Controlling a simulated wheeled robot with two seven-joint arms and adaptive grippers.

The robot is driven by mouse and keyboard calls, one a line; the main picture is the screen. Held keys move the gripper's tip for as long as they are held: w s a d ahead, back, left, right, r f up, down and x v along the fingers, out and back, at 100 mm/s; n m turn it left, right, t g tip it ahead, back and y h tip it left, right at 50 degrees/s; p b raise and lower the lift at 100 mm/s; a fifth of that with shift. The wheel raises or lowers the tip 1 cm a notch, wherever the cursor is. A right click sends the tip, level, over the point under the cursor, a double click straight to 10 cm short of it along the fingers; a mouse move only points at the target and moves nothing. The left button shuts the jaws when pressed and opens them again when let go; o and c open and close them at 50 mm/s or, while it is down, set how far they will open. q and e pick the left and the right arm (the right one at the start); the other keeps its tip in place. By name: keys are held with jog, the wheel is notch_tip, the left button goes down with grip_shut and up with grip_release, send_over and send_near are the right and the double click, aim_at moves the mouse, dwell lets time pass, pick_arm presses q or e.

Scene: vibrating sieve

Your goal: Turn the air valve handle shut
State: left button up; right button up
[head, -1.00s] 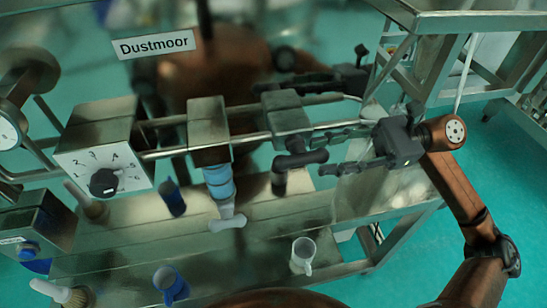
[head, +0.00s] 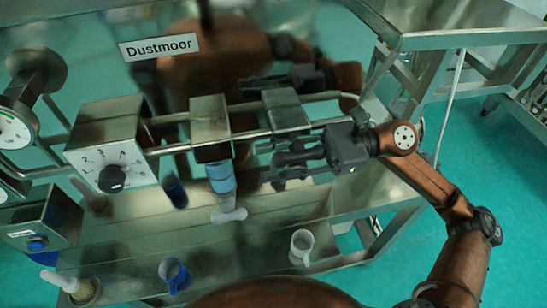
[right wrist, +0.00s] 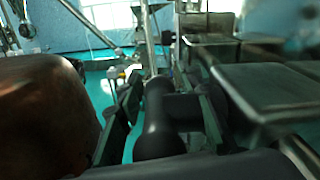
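The air valve is a grey box (head: 285,110) on the pipes of the shiny panel in the head view. Its dark lever handle (right wrist: 160,125) shows in the right wrist view, between the two fingers of my right gripper (head: 284,166). The fingers lie on either side of the handle, with a visible gap on the left side, so the gripper looks open around it. In the head view the gripper and its fingers cover most of the handle. My left gripper is not in view.
Left of the valve are a box with a blue-collared outlet (head: 222,180) and a dial box (head: 112,150). A white mug (head: 302,247), blue mugs (head: 174,275) and brushes stand below. A metal table (head: 460,25) is at the upper right.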

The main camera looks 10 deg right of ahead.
grip_shut()
dwell(0.5)
jog(key=h, duration=0.2)
jog(key=f+h+p, duration=0.1)
jog(key=h, duration=0.1)
jog(key=shift+d+f, duration=0.2)
jog(key=shift+w+d+f+t+h+p, duration=0.1)
jog(key=shift+d+f+h+p, duration=0.9)
jog(key=shift+h, duration=1.35)
jog(key=shift+s+d+f+t+h+p, duration=0.15)
jog(key=shift+d+h+p, duration=0.5)
jog(key=shift+h+p, duration=1.25)
jog(key=shift+w+d+f+t+h+p, duration=0.15)
jog(key=shift+d+f+h+p, duration=0.55)
jog(key=shift+h, duration=2.05)
jog(key=shift+d+r, duration=0.15)
